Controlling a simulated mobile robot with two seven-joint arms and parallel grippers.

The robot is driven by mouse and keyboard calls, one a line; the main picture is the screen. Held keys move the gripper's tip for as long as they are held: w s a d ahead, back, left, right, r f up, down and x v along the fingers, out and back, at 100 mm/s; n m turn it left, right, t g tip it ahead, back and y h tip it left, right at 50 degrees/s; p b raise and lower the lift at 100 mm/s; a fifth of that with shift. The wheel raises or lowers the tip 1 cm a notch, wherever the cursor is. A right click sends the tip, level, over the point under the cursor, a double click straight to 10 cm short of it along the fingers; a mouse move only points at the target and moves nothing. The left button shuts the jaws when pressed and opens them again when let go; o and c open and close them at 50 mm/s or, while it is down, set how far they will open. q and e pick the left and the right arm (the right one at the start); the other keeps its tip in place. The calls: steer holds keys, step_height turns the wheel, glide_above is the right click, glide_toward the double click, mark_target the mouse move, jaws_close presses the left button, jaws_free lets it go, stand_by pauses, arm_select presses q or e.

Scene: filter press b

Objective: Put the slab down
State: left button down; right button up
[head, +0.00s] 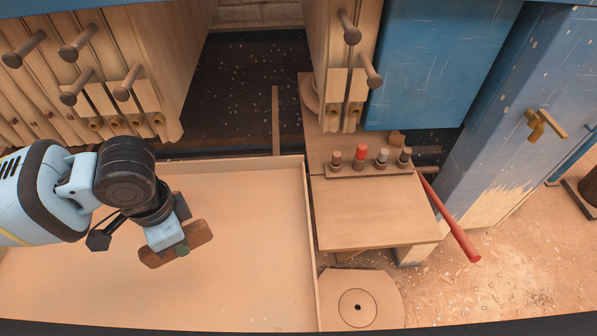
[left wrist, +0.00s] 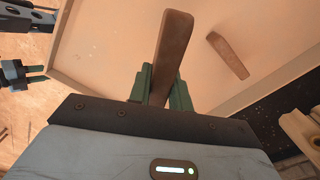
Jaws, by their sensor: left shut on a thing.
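My left gripper (head: 181,247) is shut on a brown slab (head: 200,234) above the pale, shallow tray (head: 250,290) in the head view. In the left wrist view the held slab (left wrist: 172,45) stands out between the green fingers of the left gripper (left wrist: 165,88). I cannot tell the exact height of the slab over the tray. A second brown slab (left wrist: 228,55) shows on the tray floor, apart from the held one; my arm seems to hide it in the head view. Part of what looks like my right gripper (left wrist: 18,75) shows at the left wrist view's left edge, its opening unclear.
The wooden press plates with round handles (head: 75,95) stand behind the tray. To its right are a small wooden table (head: 370,210) with several knobs, a red lever (head: 455,225) and a blue cabinet (head: 490,140). The tray's right and front parts look clear.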

arm_select(q)
steer(key=n, duration=0.2)
steer(key=r+n, duration=0.1)
steer(key=n, duration=0.1)
steer(key=r+n, duration=0.1)
steer(key=n, duration=0.1)
steer(key=shift+w+r+n, duration=0.2)
steer(key=shift+w+n, duration=0.1)
steer(key=shift+n, duration=0.1)
steer(key=n, duration=0.2)
steer(key=r+n, duration=0.1)
steer(key=n, duration=0.1)
steer(key=shift+w+a+r+n, duration=0.1)
steer(key=shift+w+r+n, duration=0.1)
steer(key=shift+n, duration=0.2)
